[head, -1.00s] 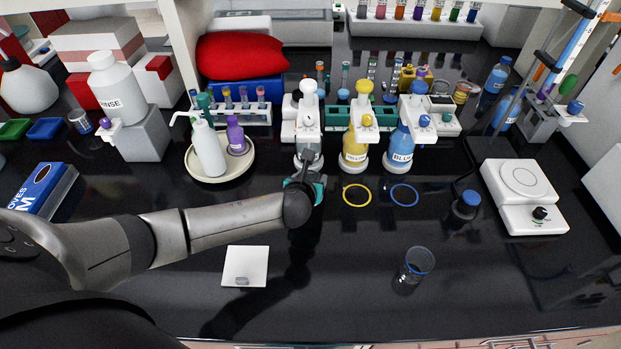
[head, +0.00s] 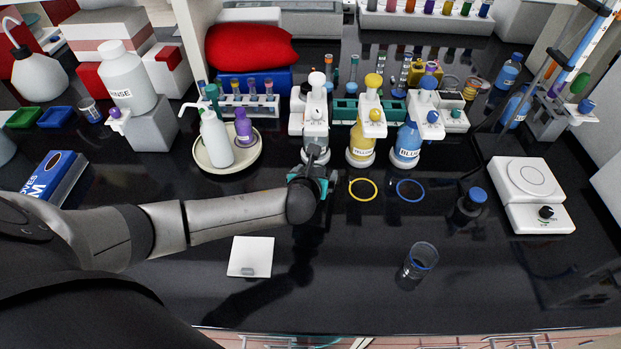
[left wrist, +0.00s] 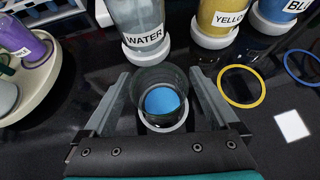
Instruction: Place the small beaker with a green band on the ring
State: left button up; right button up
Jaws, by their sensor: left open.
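My left gripper (head: 314,176) is in front of the water bottle (head: 316,132) in the head view. In the left wrist view, a small clear beaker (left wrist: 160,80) stands between the two open fingers of my left gripper (left wrist: 160,98). Its rim looks dark grey-green, and a blue disc, perhaps liquid, shows inside it. A white ring (left wrist: 183,122) shows around the beaker's base; whether the beaker rests fully on it I cannot tell. The gripper hides the beaker in the head view. My right gripper is not in view.
A yellow ring (head: 363,198) and a blue ring (head: 410,199) lie to the right, before the yellow bottle (head: 361,145) and blue bottle (head: 406,146). A blue-banded beaker (head: 418,262) stands at front right. A white tile (head: 251,252) lies at front left; the front middle is clear.

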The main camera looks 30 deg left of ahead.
pick_arm(q)
jog(key=p+v, duration=0.2)
jog(key=v, duration=0.8)
